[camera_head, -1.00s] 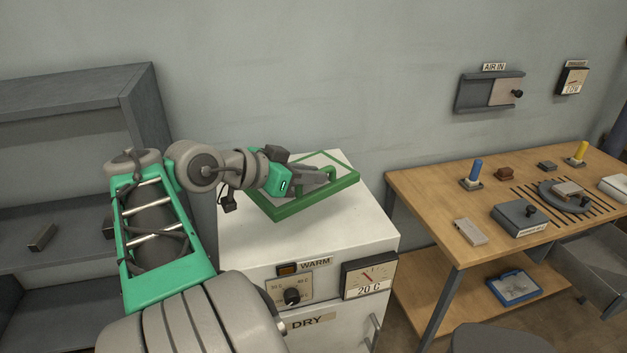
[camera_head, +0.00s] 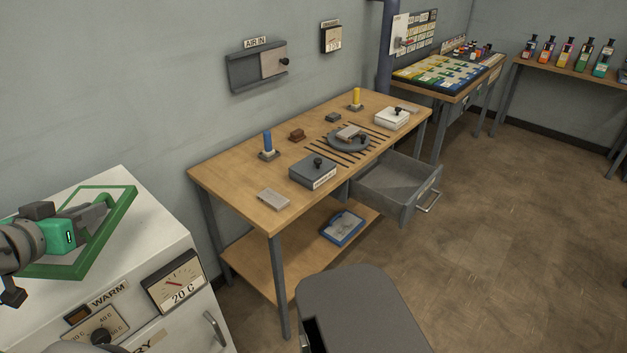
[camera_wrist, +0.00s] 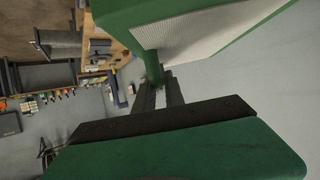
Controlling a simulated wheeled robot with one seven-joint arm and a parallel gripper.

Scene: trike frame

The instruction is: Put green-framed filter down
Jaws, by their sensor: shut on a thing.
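The green-framed filter (camera_head: 118,217) is a flat panel with a green rim and a pale face. In the head view it is at the left, over the top of the white cabinet; I cannot tell whether it touches that top. My gripper (camera_head: 98,208) is shut on the filter's green handle, and its body covers part of the panel. In the wrist view the filter (camera_wrist: 200,35) fills the top, with its green handle between the fingers (camera_wrist: 160,88).
The white cabinet (camera_head: 150,235) has a WARM dial and a 20 C gauge. A wooden workbench (camera_head: 228,178) holds small blocks, a grey box and a round plate. Its grey drawer (camera_head: 400,190) stands open. The floor at right is clear.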

